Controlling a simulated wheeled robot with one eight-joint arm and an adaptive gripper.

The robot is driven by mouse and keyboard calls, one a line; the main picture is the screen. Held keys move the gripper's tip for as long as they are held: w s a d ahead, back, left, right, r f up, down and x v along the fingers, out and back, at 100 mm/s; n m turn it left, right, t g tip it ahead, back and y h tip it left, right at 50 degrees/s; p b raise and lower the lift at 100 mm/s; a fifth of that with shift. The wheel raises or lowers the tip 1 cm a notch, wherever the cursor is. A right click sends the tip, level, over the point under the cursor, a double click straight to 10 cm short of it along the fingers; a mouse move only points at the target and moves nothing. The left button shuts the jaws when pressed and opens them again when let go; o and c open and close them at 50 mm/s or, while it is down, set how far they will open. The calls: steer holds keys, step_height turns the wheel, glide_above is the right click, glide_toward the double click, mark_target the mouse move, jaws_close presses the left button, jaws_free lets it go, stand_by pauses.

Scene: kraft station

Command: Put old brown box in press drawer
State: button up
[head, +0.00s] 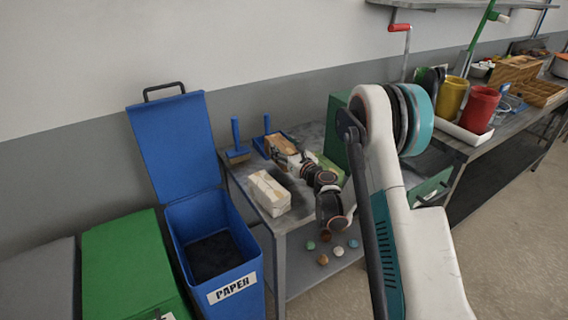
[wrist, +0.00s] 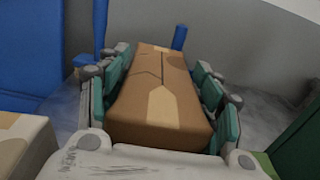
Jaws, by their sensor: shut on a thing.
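The old brown box (wrist: 165,105) lies lengthwise between the teal finger pads of my gripper (wrist: 168,88), which is shut on its two long sides. In the head view the brown box (head: 281,145) is at the back of the small metal table, partly hidden by my gripper (head: 293,158). I cannot tell whether it touches the table. The green press (head: 338,135) with a red crank handle (head: 399,27) stands to the right, partly hidden by my arm. A green drawer front (head: 433,187) shows at right beyond my arm; its inside is not visible.
A pale wrapped box (head: 268,193) lies on the table's front left. Blue-handled tools (head: 237,150) stand behind it. An open blue paper bin (head: 212,255) is at left. Several small round pieces (head: 324,259) lie on the lower shelf. Red (head: 479,108) and yellow buckets stand farther right.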

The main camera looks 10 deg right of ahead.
steer(key=shift+f+b, duration=0.8)
steer(key=shift+f, duration=1.5)
steer(key=shift+f, duration=0.15)
steer(key=o, duration=0.8)
